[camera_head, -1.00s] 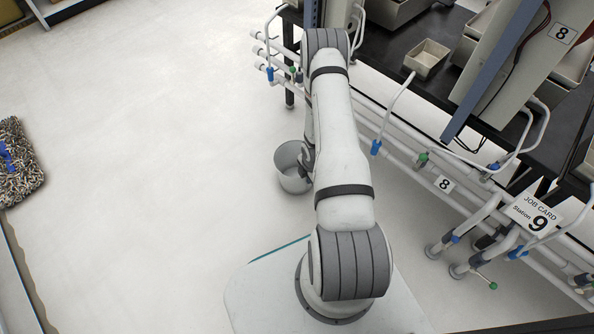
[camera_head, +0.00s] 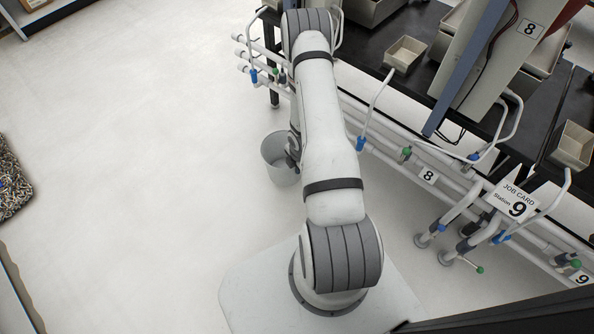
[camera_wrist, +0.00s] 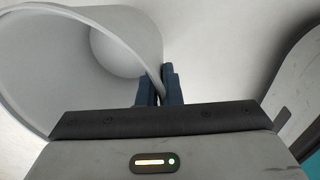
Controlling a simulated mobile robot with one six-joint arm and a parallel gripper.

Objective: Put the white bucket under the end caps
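The white bucket (camera_head: 281,158) hangs or stands just left of my arm in the head view, its open mouth facing up. In the wrist view the bucket (camera_wrist: 60,60) fills the left side, with its inside showing. My gripper (camera_wrist: 160,88) has its two dark fingers closed around the bucket's rim, one inside and one outside. In the head view my gripper is mostly hidden behind my arm beside the bucket.
A black bench (camera_head: 400,85) with beige bins (camera_head: 405,54) stands at the right. A mop head (camera_head: 13,180) lies at the far left. The floor left of the bucket is clear.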

